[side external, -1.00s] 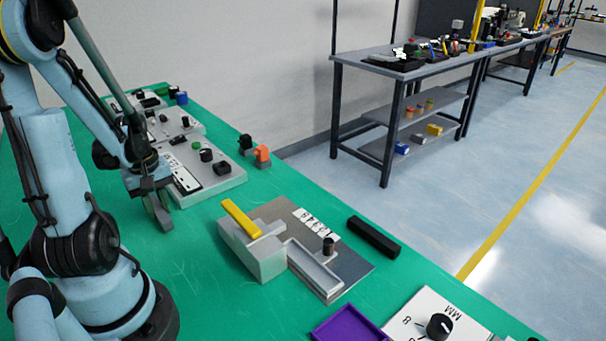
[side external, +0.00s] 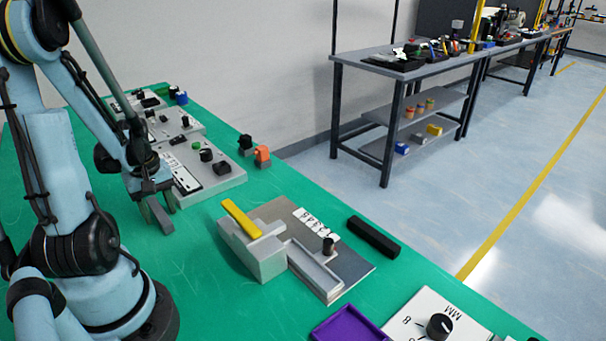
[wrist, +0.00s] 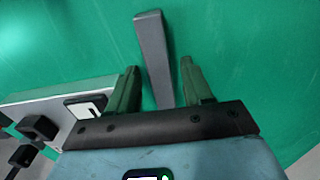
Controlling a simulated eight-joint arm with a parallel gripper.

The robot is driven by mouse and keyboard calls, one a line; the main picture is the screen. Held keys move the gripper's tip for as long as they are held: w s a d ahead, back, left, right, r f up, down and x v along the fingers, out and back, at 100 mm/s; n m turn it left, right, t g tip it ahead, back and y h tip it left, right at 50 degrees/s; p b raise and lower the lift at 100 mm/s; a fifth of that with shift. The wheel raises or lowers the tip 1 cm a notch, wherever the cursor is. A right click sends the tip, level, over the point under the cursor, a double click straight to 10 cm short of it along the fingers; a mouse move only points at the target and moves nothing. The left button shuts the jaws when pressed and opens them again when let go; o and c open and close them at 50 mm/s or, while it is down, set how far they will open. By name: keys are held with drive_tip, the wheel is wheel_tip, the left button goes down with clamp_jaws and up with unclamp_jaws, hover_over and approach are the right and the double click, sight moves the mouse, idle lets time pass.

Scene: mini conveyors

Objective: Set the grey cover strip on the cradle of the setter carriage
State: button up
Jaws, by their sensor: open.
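My gripper (side external: 163,207) is low over the green bench at the left in the side external view. In the wrist view my gripper (wrist: 160,78) is open, with one finger on each side of a long grey bar, apparently the grey cover strip (wrist: 153,50). Gaps show between the bar and both fingers. The bar's near end is hidden behind the gripper body. The side external view does not clearly separate strip from fingers. A grey fixture (side external: 268,258) with a yellow lever and an empty open channel (side external: 312,264), apparently the setter carriage and its cradle, stands at mid-bench.
A grey control box (side external: 215,178) with knobs stands close behind my gripper; its edge (wrist: 50,98) shows left in the wrist view. A black bar (side external: 373,237), purple tray (side external: 348,326) and white dial panel (side external: 425,318) lie to the right. Green bench between gripper and fixture is clear.

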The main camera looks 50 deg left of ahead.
sight(159, 211)
wheel_tip(159, 211, up, 12)
drive_tip(key=w+d+m+t+y, duration=0.1)
drive_tip(key=w+d+m+t, duration=0.3)
drive_tip(key=w+d+m, duration=0.8)
drive_tip(key=w+d+r, duration=0.1)
drive_tip(key=d, duration=0.2)
drive_tip(key=shift+d+m+t+y, duration=0.3)
drive_tip(key=shift+d+t, duration=0.1)
drive_tip(key=shift+o, duration=0.5)
drive_tip(key=w+d+m+t+h, duration=0.1)
drive_tip(key=w+d+m+t, duration=0.1)
drive_tip(key=d+m, duration=0.3)
drive_tip(key=d, duration=0.3)
drive_tip(key=shift+d+r+h, duration=0.25)
drive_tip(key=shift+d+h, duration=0.05)
drive_tip(key=shift+d, duration=0.1)
